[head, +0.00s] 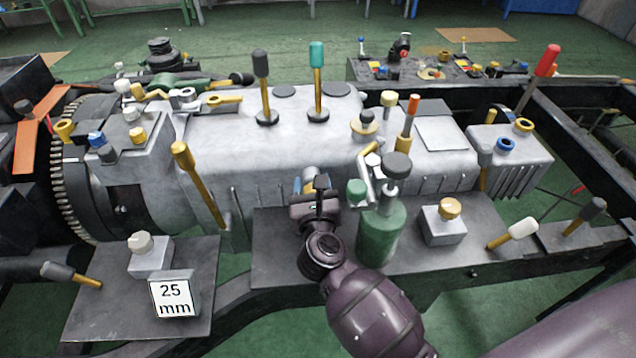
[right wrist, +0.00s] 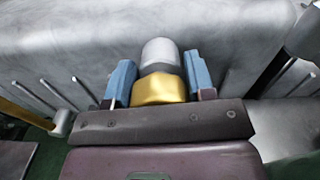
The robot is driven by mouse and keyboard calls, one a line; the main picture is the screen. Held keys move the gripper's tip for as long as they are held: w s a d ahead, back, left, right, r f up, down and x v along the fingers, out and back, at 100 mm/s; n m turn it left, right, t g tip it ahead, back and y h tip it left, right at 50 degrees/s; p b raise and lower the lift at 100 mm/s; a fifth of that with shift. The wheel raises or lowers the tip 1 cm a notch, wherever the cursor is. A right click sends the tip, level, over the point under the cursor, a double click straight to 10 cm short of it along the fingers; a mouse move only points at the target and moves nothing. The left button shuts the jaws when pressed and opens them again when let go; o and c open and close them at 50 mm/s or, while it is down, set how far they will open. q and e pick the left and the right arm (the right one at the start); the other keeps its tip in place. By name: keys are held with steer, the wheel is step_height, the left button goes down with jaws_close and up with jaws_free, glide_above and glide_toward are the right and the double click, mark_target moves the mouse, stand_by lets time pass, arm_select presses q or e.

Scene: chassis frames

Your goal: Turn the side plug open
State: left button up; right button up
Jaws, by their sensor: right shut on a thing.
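The side plug (right wrist: 160,54) shows in the right wrist view as a rounded silver-grey piece with a gold part (right wrist: 158,91) on the near side. It sits against the side of the grey casing (right wrist: 110,40). My right gripper (right wrist: 160,80) has its two blue fingers on either side of the plug and is shut on it. In the head view my right gripper (head: 312,185) is at the casing's near side, and the arm and gripper mostly hide the plug there. My left gripper is not in view.
A green bottle-like canister (head: 380,232) with a dark cap stands close to the right of my gripper. A grey block with a gold knob (head: 443,226) is further right. A "25 mm" block (head: 174,297) sits at the lower left. Levers (head: 262,88) rise from the casing.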

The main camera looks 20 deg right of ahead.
steer(key=n+p, duration=0.2)
steer(key=shift+r+n, duration=0.35)
steer(key=shift+n, duration=0.05)
steer(key=shift+f+n+p, duration=0.15)
steer(key=shift+n+p, duration=0.75)
steer(key=shift+n, duration=0.4)
steer(key=shift+f+n+p, duration=0.15)
steer(key=shift+n+p, duration=0.25)
steer(key=shift+p, duration=0.1)
steer(key=shift+f, duration=0.1)
steer(key=o, duration=0.9)
